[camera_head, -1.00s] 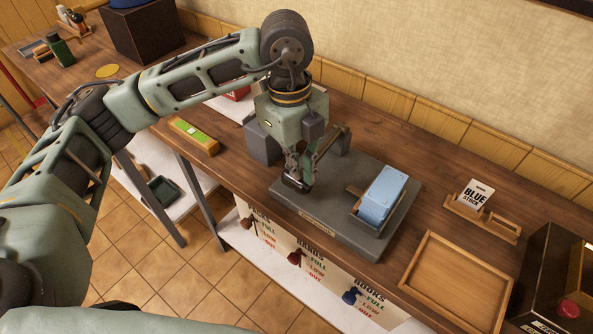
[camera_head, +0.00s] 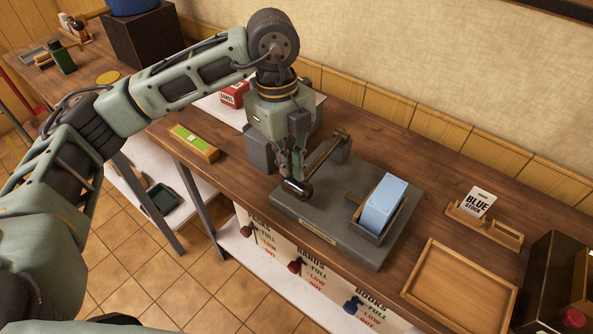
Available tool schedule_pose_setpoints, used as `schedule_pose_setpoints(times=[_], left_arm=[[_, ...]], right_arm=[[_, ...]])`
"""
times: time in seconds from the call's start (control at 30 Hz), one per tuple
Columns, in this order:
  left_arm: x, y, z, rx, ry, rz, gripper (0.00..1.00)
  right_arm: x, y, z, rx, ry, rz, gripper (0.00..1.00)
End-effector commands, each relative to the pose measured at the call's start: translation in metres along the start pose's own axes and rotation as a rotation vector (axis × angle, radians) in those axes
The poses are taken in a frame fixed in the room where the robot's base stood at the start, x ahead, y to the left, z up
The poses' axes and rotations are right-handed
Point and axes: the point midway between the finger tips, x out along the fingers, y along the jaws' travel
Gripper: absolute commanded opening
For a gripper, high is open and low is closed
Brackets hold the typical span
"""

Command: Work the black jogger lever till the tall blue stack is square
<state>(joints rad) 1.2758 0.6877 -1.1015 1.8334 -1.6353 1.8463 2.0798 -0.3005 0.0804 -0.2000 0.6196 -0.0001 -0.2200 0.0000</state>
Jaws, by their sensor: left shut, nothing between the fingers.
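The tall light blue stack (camera_head: 383,203) stands in a dark tray (camera_head: 374,231) on the right part of a grey press base (camera_head: 318,215). It looks slightly turned or leaning; I cannot tell how square its sheets are. The lever is a brass-coloured arm (camera_head: 325,153) running from a post at the back of the base to a black handle (camera_head: 297,188) at the front left. My left gripper (camera_head: 291,178) points down, shut and empty, right by the black handle. I cannot tell whether it touches. My right gripper is out of view.
A wooden tray (camera_head: 408,287) lies empty at the right front. A "BLUE STOCK" card (camera_head: 480,202) stands in a wooden holder behind it. A yellow-green block (camera_head: 194,143) lies to the left. A red box (camera_head: 234,94) stands behind my arm. Bare table lies behind the press.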

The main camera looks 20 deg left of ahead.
Motion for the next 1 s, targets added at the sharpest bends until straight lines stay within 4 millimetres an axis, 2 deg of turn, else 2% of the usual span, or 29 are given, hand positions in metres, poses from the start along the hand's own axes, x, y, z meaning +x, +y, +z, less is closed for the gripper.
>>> schedule_pose_setpoints(times=[0.13, 0.27, 0.5, 0.7, 0.83, 1.0], left_arm=[[-0.003, 0.0, -0.001, 0.001, 0.0, -0.001, 0.0], [-0.018, -0.001, 0.0, 0.001, -0.001, -0.002, 0.0], [-0.07, -0.001, 0.0, 0.001, -0.002, -0.005, 0.0], [-0.105, -0.001, 0.001, -0.001, -0.002, -0.003, 0.0], [-0.116, 0.0, 0.001, 0.0, -0.001, -0.001, 0.0], [-0.12, 0.0, 0.001, 0.0, 0.001, 0.0, 0.0]], right_arm=[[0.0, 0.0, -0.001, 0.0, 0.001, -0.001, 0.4], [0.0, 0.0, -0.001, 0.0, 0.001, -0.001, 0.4], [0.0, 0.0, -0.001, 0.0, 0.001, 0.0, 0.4], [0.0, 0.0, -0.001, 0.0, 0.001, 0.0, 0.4], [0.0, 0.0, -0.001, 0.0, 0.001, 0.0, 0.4], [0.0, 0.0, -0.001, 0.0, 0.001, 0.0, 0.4]])
